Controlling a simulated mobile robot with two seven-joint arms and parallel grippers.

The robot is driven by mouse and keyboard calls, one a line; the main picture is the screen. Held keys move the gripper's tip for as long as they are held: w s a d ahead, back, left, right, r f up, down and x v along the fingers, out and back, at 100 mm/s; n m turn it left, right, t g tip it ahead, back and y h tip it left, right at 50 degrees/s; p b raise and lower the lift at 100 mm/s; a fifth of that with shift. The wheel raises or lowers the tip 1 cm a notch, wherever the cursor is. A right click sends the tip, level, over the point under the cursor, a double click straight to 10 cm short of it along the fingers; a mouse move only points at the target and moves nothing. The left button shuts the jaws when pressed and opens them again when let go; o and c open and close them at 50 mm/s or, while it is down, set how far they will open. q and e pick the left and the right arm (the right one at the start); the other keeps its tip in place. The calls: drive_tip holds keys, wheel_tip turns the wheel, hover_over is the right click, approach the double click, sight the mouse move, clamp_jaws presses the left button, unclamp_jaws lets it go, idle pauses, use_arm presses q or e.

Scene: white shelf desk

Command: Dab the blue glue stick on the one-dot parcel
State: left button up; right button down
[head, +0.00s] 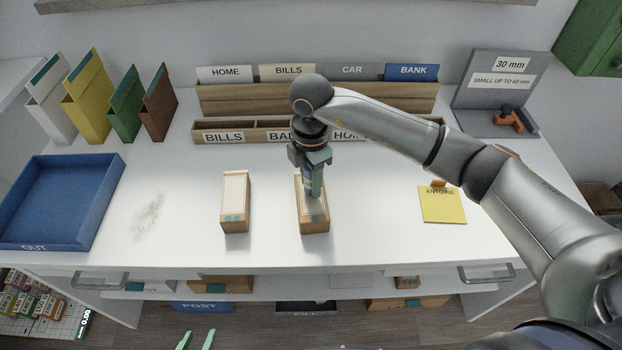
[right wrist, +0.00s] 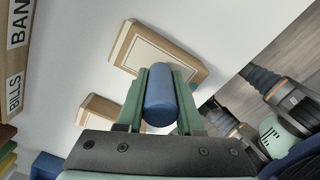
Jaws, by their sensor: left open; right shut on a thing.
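My right gripper (head: 313,186) is shut on the blue glue stick (right wrist: 159,96), a blue cylinder between its green fingers in the right wrist view. In the head view it is over the right-hand parcel (head: 314,226), a brown box with a pale top panel. That parcel also shows beyond the stick in the right wrist view (right wrist: 127,48); contact cannot be told. A second parcel (head: 235,190) stands to its left. My left gripper (head: 196,340) is open and empty at the bottom edge.
A blue OUT tray (head: 62,195) is at the left. A grey smudge (head: 148,215) marks the desk beside it. A yellow note (head: 442,207) lies at the right. Labelled wooden sorters (head: 235,103) and upright folders (head: 87,100) line the back.

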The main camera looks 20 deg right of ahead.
drive_tip(key=shift+f+b, duration=0.35)
drive_tip(key=shift+f, duration=0.15)
idle(0.4)
drive_tip(key=shift+f, duration=0.1)
idle(0.9)
drive_tip(key=shift+r+p, duration=2.9)
drive_tip(key=shift+r, duration=0.7)
